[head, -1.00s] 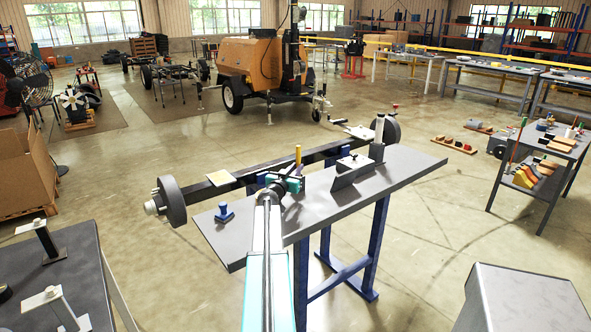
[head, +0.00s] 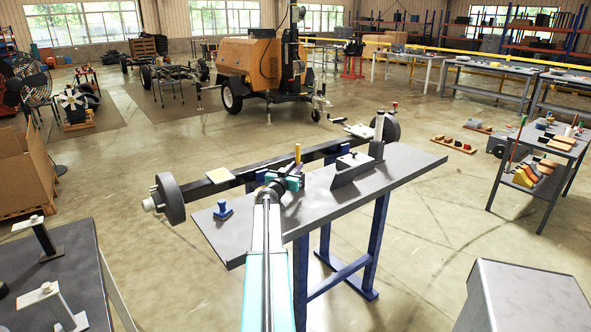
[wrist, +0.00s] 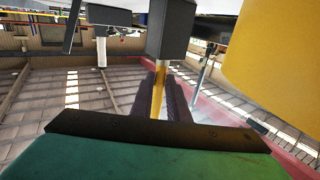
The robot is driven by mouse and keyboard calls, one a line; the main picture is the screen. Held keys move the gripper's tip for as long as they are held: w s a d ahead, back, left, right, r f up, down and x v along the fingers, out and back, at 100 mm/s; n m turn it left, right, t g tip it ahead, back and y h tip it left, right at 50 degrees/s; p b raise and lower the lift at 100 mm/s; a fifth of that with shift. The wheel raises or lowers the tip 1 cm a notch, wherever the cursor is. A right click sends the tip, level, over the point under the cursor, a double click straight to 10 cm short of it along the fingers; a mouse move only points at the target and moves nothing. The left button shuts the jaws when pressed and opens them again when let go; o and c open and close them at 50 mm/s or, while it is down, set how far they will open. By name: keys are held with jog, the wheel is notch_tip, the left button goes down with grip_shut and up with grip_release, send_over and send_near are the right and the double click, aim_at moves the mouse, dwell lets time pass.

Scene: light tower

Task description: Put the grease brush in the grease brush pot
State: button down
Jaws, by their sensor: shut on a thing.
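My gripper (head: 298,181) is over the left half of the grey bench (head: 408,178), with its dark fingers (wrist: 165,97) together in the wrist view. A yellow handle (head: 298,153) stands upright at the gripper in the head view; I take it for the grease brush held in the jaws. A thin yellow strip (wrist: 160,88) shows between the fingers, ending at a dark block (wrist: 170,38). A large yellow cylinder (wrist: 275,50) is close to the wrist camera. Bristles are not visible. A small blue object (head: 222,210) stands on the bench's left end; I cannot tell if it is the pot.
A dark axle beam with a wheel hub (head: 169,198) runs behind the bench. A grey angled bracket (head: 350,170) and an upright post (head: 379,130) occupy the bench's right half. A dark table (head: 70,270) is at the left front. A grey box (head: 525,295) is at the right front.

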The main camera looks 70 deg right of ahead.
jog(key=shift+f+b, duration=0.3)
jog(key=shift+b, duration=0.25)
jog(key=c, duration=1.7)
grip_release()
jog(key=shift+r+p, duration=0.8)
jog(key=shift+p, duration=0.85)
jog(key=shift+a+f+b, duration=0.25)
jog(key=shift+a+b, duration=0.25)
jog(key=shift+a, duration=0.3)
jog(key=shift+w+a+b, duration=0.2)
jog(key=shift+a+b, duration=1.25)
jog(key=shift+a, duration=3.75)
